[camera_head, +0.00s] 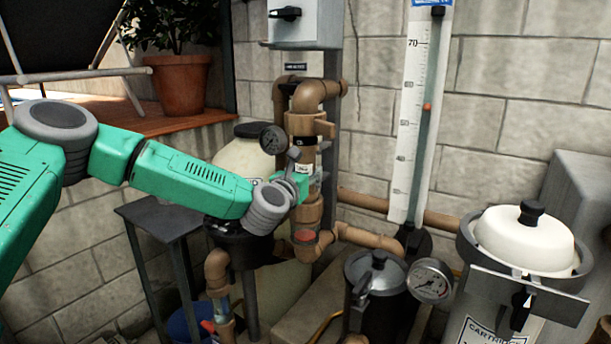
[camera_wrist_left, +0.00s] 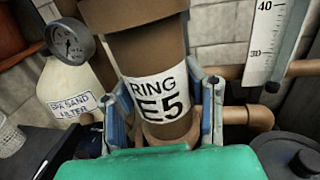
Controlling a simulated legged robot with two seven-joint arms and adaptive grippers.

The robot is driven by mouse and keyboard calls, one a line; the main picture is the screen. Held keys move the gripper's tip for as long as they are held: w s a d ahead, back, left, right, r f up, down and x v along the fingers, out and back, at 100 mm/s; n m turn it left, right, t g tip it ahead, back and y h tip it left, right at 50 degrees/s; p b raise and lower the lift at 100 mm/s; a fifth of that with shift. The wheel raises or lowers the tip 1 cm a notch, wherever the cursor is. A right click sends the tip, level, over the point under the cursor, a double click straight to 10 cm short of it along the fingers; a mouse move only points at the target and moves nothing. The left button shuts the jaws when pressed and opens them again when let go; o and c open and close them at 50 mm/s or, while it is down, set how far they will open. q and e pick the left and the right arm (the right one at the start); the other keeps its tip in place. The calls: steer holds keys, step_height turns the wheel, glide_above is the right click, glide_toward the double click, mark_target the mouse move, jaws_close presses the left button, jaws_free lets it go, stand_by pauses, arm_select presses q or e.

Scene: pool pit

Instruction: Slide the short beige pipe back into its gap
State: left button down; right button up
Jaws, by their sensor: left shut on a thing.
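The short beige pipe (camera_wrist_left: 146,55) stands nearly upright in the left wrist view, with a white "RING E5" label. My left gripper (camera_wrist_left: 163,108) is shut on it, one blue-grey finger on each side of the label. In the head view my left gripper (camera_head: 292,186) reaches the vertical pipe column from the left and partly covers the short pipe. An upper elbow (camera_head: 316,93) and collar are above; a lower fitting (camera_head: 306,246) with a reddish face is below. The pipe looks roughly in line with them; I cannot tell whether its ends are seated. My right gripper is not in view.
A pressure gauge (camera_head: 273,139) and cream sand filter tank (camera_head: 243,158) are close behind my left forearm. A grey box (camera_head: 306,22) hangs above. A dark lidded pot (camera_head: 376,284), another gauge (camera_head: 430,280) and a cartridge canister (camera_head: 522,243) stand right.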

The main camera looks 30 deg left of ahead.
arm_select(q)
steer(key=shift+d, duration=0.15)
steer(key=c, duration=0.9)
jaws_free()
steer(key=shift+o, duration=0.9)
steer(key=shift+a, duration=0.25)
steer(key=s+b, duration=0.1)
steer(key=s, duration=1.1)
steer(key=shift+a, duration=0.4)
